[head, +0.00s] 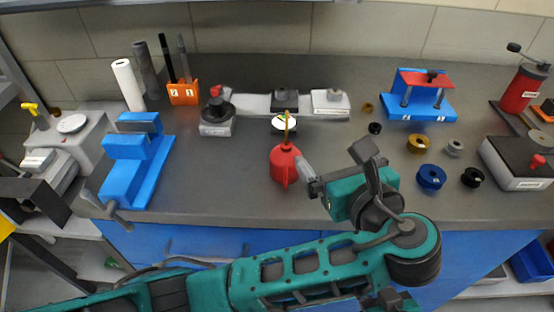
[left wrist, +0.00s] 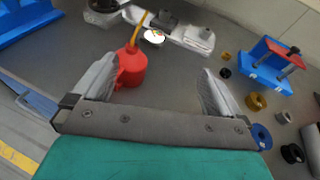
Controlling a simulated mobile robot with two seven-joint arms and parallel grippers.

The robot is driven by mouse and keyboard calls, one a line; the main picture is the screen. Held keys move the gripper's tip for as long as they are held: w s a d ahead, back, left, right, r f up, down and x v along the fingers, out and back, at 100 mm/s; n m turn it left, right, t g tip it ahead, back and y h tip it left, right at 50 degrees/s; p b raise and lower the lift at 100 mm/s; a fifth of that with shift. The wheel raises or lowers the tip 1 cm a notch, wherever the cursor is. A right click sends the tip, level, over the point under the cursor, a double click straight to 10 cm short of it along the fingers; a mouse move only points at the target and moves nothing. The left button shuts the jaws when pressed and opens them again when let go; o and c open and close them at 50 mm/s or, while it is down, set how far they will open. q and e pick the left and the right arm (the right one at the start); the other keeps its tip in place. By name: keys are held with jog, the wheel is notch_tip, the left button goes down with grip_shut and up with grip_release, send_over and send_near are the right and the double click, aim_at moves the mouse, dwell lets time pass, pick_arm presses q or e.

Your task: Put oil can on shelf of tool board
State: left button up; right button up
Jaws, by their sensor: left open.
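The red oil can (head: 285,167) with a thin yellow spout stands upright on the grey worktop, near the middle of the head view. It also shows in the left wrist view (left wrist: 131,68), ahead of the gripper and close to the left-hand finger. My left gripper (head: 335,160) is open and empty, just right of the can. In the left wrist view the fingers (left wrist: 160,68) are spread wide. The left-hand finger overlaps the can's edge; I cannot tell whether it touches. No tool board or its shelf can be made out. My right gripper is not in view.
A blue vise (head: 138,165) and an orange holder (head: 184,93) stand left. Behind the can are a white-and-grey fixture (head: 255,104) and a round white disc. A blue press stand (head: 420,105) and several small rings are right. Worktop left of the can is clear.

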aim_at(291, 159)
pick_arm(q)
jog(key=w+a+f, duration=0.1)
jog(key=w+a+f+g+y+b, duration=0.1)
jog(key=a+f, duration=0.1)
jog(key=w+a+f+n+g, duration=0.1)
jog(key=f, duration=0.1)
jog(key=shift+w+a+f, duration=0.1)
jog(key=shift+w+a, duration=0.25)
jog(key=b+x, duration=0.1)
jog(key=x, duration=0.4)
jog(key=shift+a+f, duration=0.1)
jog(key=shift+a, duration=0.15)
jog(key=shift+s+y, duration=0.1)
jog(key=shift+y, duration=0.2)
jog(key=c, duration=1.4)
